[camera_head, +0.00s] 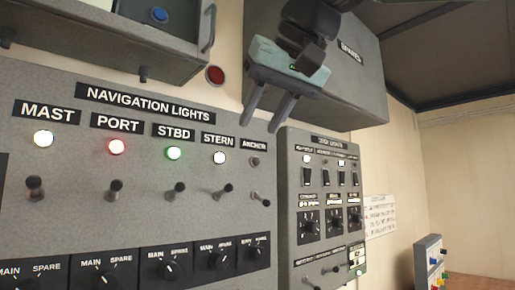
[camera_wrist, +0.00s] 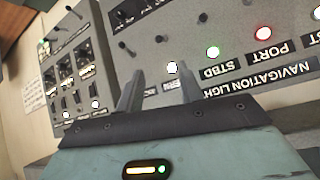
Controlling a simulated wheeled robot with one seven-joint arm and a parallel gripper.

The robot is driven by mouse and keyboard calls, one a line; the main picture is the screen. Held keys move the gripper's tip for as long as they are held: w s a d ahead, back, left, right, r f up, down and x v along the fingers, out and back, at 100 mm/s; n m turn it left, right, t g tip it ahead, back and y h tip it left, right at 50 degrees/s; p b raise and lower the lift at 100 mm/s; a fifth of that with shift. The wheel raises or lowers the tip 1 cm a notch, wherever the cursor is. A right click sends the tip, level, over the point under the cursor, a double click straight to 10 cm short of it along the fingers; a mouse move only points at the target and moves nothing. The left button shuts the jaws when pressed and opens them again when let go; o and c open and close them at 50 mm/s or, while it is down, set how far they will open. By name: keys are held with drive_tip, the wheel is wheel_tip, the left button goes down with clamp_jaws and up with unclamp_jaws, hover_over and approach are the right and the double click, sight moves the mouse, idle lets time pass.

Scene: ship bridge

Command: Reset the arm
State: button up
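My gripper (camera_head: 269,118) is at the upper middle of the head view, in front of the wall above the two panels. Its two dark fingers point down and stand apart with nothing between them. In the wrist view my gripper (camera_wrist: 158,92) shows the same two fingers spread, with the panels beyond appearing upside down. The navigation lights panel (camera_head: 60,160) has lit lamps at mast, port, stbd and stern; the anchor lamp (camera_head: 255,161) looks dark.
A second panel (camera_head: 290,180) with switches and knobs stands to the right. A grey box marked spares (camera_head: 355,95) hangs behind my arm. A red round button (camera_head: 215,75) is on the wall. A small box with coloured buttons (camera_head: 432,265) sits lower right. Open room lies at the right.

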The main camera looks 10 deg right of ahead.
drive_tip(key=s+a+f+n+g+h, duration=0.1)
drive_tip(key=s+f+n+g, duration=0.15)
drive_tip(key=f, duration=1.15)
drive_tip(key=s+f+n+g+h, duration=0.1)
drive_tip(key=s+f+g, duration=0.15)
drive_tip(key=f, duration=1.25)
drive_tip(key=s+d+f+g, duration=0.1)
drive_tip(key=s+d+f, duration=0.2)
drive_tip(key=f, duration=0.3)
drive_tip(key=s+d+f+g+h, duration=0.1)
drive_tip(key=s+d+f, duration=0.2)
drive_tip(key=s+f, duration=0.3)
drive_tip(key=s+d+f+g, duration=0.2)
drive_tip(key=s+f, duration=0.3)
drive_tip(key=f, duration=0.3)
drive_tip(key=shift+d+n+h, duration=0.3)
drive_tip(key=shift+d+n, duration=0.15)
drive_tip(key=shift+d, duration=0.3)
drive_tip(key=shift+a, duration=0.15)
